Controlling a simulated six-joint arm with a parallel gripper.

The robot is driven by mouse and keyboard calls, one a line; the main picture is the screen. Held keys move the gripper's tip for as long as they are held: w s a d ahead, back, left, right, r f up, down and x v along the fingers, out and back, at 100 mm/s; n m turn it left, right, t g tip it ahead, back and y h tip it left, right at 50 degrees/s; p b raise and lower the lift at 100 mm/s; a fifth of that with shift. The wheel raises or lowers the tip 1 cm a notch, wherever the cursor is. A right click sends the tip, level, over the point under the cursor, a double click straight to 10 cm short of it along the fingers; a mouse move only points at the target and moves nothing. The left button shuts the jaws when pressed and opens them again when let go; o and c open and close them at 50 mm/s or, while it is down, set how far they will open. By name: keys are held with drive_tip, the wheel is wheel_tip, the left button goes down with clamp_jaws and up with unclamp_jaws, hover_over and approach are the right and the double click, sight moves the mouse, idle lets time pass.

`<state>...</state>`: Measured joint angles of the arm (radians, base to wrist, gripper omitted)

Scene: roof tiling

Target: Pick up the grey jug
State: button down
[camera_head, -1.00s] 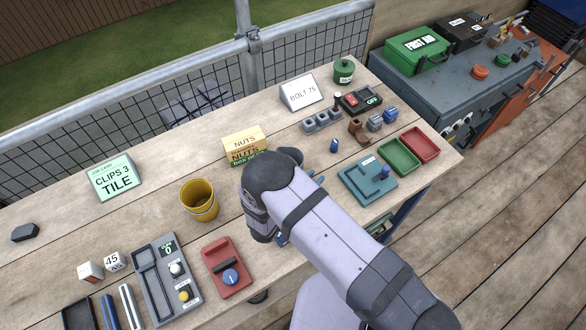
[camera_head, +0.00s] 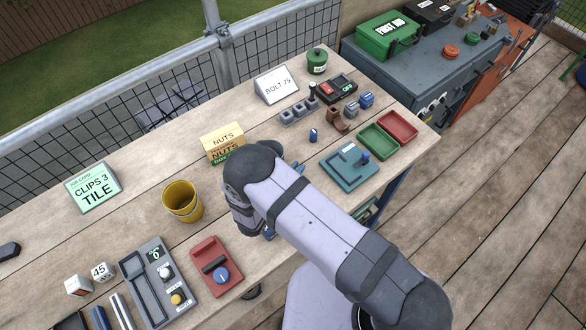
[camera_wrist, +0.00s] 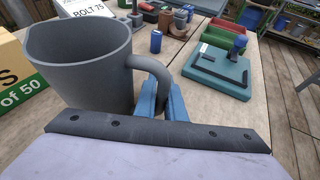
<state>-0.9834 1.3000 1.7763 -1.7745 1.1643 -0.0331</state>
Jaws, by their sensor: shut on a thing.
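The grey jug (camera_wrist: 82,68) stands large at the left of the wrist view, with its open mouth up and its handle (camera_wrist: 150,72) to the right. My gripper (camera_wrist: 168,90) has blue fingers shut on the lower part of that handle. Whether the jug's base touches the bench is hidden in the wrist view. In the head view my arm covers the jug, and only bits of blue finger show beside the arm.
The nuts box (camera_head: 223,141) is close by the jug, at the left edge of the wrist view. A yellow bucket (camera_head: 182,201) stands left of my arm. A teal tray (camera_head: 349,167) and green tray (camera_head: 380,141) lie to the right. Bare bench lies between.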

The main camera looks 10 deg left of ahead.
drive_tip(key=shift+r, duration=0.15)
wheel_tip(320, 180, up, 9)
drive_tip(key=b, duration=0.2)
drive_tip(key=shift+r+b, duration=0.2)
drive_tip(key=shift+b, duration=0.15)
idle(0.6)
drive_tip(key=shift+r, duration=0.15)
